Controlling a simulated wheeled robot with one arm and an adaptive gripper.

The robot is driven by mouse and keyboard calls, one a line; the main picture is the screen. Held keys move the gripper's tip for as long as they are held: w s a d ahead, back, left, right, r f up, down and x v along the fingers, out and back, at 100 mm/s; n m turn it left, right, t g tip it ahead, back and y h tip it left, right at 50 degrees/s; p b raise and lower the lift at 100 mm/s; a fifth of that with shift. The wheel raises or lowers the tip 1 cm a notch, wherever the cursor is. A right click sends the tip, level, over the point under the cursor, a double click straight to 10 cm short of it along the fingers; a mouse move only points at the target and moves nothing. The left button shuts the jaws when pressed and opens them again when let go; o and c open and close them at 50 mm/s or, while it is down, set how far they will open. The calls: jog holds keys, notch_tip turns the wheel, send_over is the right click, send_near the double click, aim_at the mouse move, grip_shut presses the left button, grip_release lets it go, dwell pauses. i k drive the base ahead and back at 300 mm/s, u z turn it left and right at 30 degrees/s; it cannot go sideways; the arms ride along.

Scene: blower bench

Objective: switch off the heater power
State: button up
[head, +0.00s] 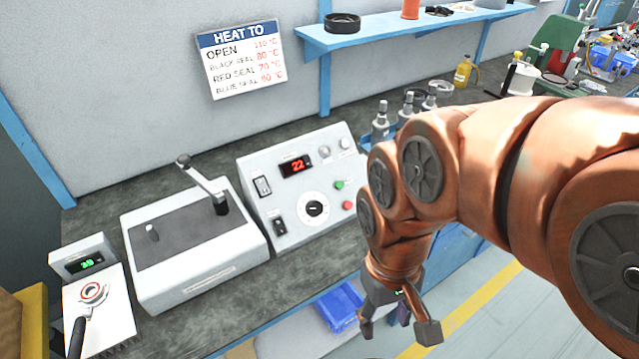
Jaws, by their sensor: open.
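The heater control box (275,168) stands on the bench, its sloped panel facing me. Its red display (296,166) reads 22. A dark rocker switch (262,186) sits left of the display, and a second dark switch (279,226) sits below it. I cannot tell which way either is set. A round knob (314,208), a green button (339,184) and a red button (347,205) are also on the panel. My gripper (398,328) is open and empty, pointing down in front of the bench, below and right of the box, apart from it.
A grey lever unit (200,265) stands left of the box, its lever raised. A small scale (98,305) with a green display is farther left. Metal fittings (381,120) stand behind my arm. A shelf (400,32) hangs above. A blue bin (338,305) is below the bench.

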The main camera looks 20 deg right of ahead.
aim_at(278, 224)
jog(key=k, duration=1.3)
jog(key=u, duration=0.85)
jog(key=i, duration=1)
jog(key=u, duration=0.3)
